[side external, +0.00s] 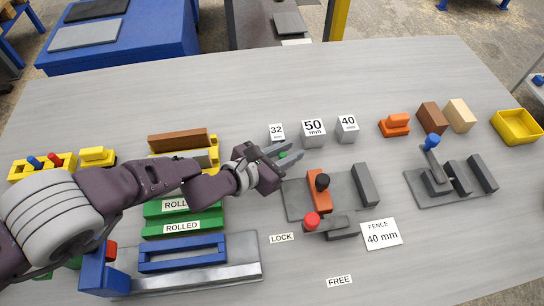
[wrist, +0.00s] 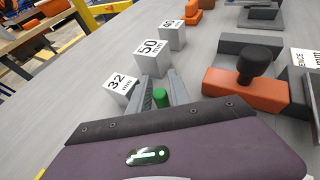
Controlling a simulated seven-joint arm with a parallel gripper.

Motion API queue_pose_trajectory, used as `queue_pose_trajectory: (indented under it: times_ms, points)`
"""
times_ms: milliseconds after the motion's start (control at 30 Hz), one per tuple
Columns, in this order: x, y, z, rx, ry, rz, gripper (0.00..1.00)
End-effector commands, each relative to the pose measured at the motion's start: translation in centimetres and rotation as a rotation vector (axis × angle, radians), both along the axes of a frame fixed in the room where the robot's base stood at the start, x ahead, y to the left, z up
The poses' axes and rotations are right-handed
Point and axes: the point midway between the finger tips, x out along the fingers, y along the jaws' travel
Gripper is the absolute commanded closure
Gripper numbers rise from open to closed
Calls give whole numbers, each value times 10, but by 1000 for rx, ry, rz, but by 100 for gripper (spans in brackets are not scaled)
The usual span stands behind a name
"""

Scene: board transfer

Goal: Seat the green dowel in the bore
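The green dowel (wrist: 160,98) shows between my fingers in the wrist view, with its round end up. In the side external view only a small green part of the dowel (side external: 283,155) shows; the rest is hidden by my gripper. My gripper (side external: 293,158) is low near the middle of the table, left of the grey clamp plate. It also shows in the wrist view (wrist: 161,82), with its fingers apart on either side of the dowel and narrow gaps beside it. I cannot tell whether the dowel touches the table. I cannot make out a bore in either view.
White-topped blocks marked 32 (side external: 277,132), 50 (side external: 313,133) and 40 (side external: 347,129) stand just beyond my gripper. The clamp plate (side external: 296,203) with an orange, black-knobbed piece (side external: 319,192) lies to the right. Green ROLLED bars (side external: 183,228) lie nearer. The table's near right is mostly clear.

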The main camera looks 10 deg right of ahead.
Motion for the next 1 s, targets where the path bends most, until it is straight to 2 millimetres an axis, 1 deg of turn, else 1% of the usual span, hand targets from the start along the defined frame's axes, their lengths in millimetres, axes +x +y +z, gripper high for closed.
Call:
queue_pose_trajectory:
  times_ms: [267,600,733,1000]
  points:
    - [-21,32,16,1,0,2,76]
    - [-51,78,39,0,1,4,76]
    - [-57,86,43,-1,0,2,76]
    - [-57,87,45,-2,1,4,76]
